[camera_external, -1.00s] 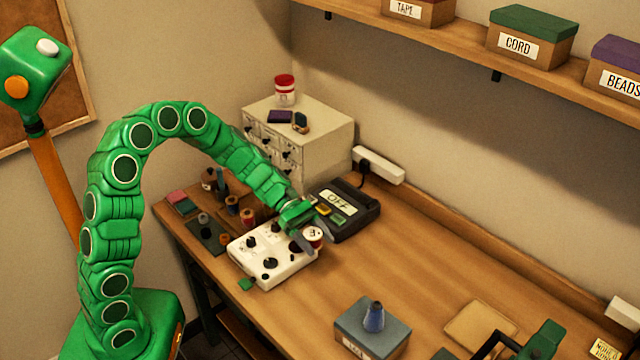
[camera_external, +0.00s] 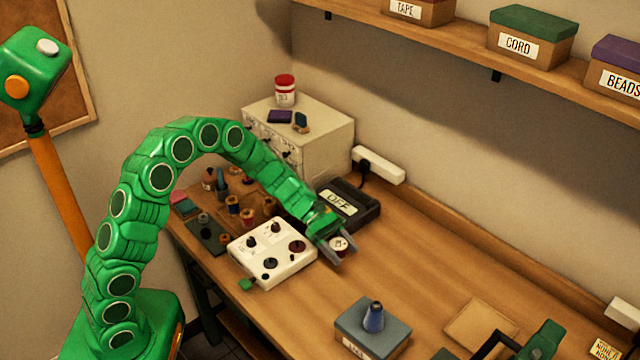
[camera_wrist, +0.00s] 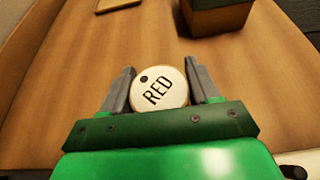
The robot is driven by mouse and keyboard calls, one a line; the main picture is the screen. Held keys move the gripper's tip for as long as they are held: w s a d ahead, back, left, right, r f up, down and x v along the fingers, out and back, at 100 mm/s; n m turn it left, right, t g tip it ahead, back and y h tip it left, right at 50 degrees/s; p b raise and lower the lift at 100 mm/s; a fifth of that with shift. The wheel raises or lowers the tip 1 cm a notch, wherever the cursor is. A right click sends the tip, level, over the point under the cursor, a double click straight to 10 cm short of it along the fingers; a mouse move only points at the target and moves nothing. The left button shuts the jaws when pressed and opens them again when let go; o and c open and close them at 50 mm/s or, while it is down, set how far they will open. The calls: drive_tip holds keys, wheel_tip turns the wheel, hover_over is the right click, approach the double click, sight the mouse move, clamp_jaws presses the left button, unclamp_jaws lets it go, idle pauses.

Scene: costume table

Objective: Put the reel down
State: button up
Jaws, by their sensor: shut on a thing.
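The reel (camera_external: 339,244) has a round white end; in the wrist view this end (camera_wrist: 160,88) reads "RED" and has a small dark hole. My gripper (camera_external: 340,250) is shut on the reel, with one grey finger on each side of it. It holds the reel over the wooden table (camera_external: 420,262), just right of the white control box. I cannot tell whether the reel touches the table top.
The white box with knobs (camera_external: 272,250) is left of my gripper. The black device marked "OFF" (camera_external: 362,206) stands behind it. Bare table lies between and to the right.

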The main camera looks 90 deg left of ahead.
sight(343, 258)
drive_tip(key=shift+w+a+f, duration=0.1)
drive_tip(key=shift+w+f, duration=0.1)
drive_tip(key=shift+f, duration=1.55)
drive_tip(key=shift+f, duration=0.65)
drive_tip(key=o, duration=1.1)
drive_tip(key=shift+s+f, duration=0.1)
drive_tip(key=shift+f, duration=0.05)
drive_tip(key=shift+r, duration=0.3)
drive_tip(key=v, duration=1.2)
drive_tip(key=shift+r, duration=0.4)
